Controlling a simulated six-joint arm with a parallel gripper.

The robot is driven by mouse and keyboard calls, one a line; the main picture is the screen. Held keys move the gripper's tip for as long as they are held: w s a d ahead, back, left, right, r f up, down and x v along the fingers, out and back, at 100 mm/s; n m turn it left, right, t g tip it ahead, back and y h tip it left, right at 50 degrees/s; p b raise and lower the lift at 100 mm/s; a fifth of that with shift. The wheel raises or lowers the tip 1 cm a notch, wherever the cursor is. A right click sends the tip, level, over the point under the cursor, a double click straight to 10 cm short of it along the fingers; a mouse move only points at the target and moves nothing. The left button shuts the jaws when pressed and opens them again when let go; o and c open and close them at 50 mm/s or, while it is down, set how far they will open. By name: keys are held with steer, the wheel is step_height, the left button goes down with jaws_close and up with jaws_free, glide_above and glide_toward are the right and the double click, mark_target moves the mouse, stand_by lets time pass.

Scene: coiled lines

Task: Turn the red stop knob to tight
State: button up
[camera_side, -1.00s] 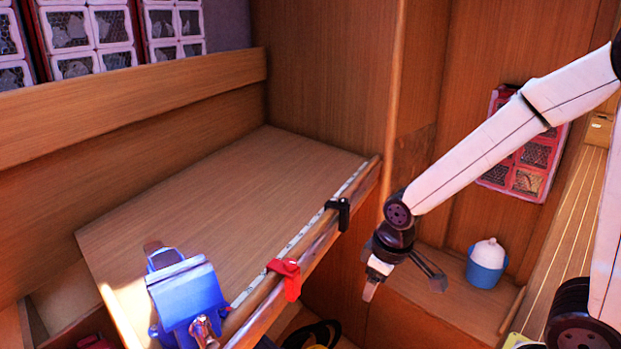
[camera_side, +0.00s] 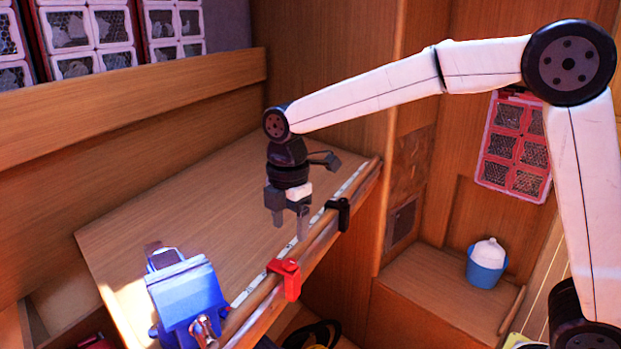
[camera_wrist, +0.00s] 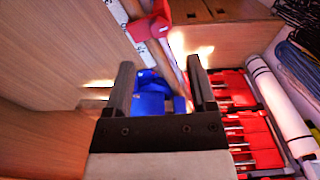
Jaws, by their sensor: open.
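The red stop knob (camera_side: 287,277) sits on the rail (camera_side: 318,247) along the front edge of the wooden worktop. In the wrist view the red stop (camera_wrist: 150,24) shows at the top, beyond my fingertips. My gripper (camera_side: 289,226) points down above the worktop by the rail, up and slightly right of the red stop in the side view. Its two fingers are apart with nothing held, as the wrist view (camera_wrist: 161,70) also shows. The gripper does not touch the knob. Whether the knob is tight cannot be told.
A blue vise (camera_side: 186,297) stands at the worktop's near left end. A black stop (camera_side: 340,213) sits on the rail to the right. A blue and white container (camera_side: 487,262) stands on a lower ledge. Red trays (camera_wrist: 247,125) show in the wrist view. The worktop's middle (camera_side: 190,215) is clear.

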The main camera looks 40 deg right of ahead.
mark_target(290, 262)
steer(key=shift+a+r, duration=0.1)
steer(key=shift+f, duration=3.9)
jaws_close()
